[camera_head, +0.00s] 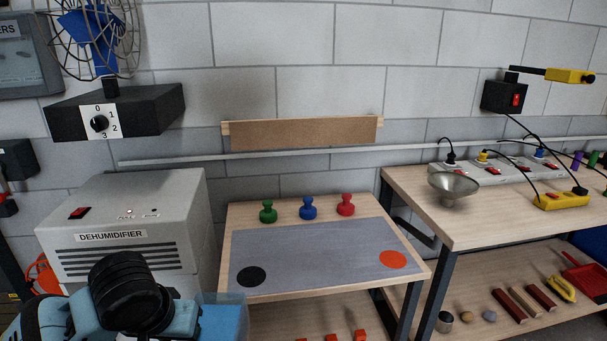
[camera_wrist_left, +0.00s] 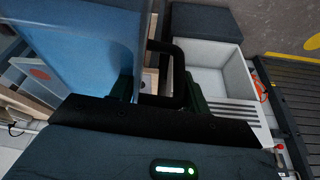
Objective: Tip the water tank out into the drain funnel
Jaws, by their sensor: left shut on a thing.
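The blue, see-through water tank (camera_wrist_left: 85,55) fills the upper left of the left wrist view, and part of it (camera_head: 225,318) shows at the bottom of the head view. My left gripper (camera_wrist_left: 162,92) is shut on the tank's black handle (camera_wrist_left: 178,62). In the head view my left arm hides this grip. The drain funnel (camera_head: 453,187), a grey metal cone, stands at the front left of the right bench, well to the right of the tank. The grey dehumidifier (camera_head: 130,222) stands at left; its empty white bay (camera_wrist_left: 215,75) shows in the wrist view. My right gripper is not in view.
A low table (camera_head: 225,225) with a grey mat and green, blue and red knobbed pieces stands between dehumidifier and right bench (camera_head: 415,190). Power strips and cables lie behind the funnel. A black control box (camera_head: 115,112) with a fan sits above the dehumidifier.

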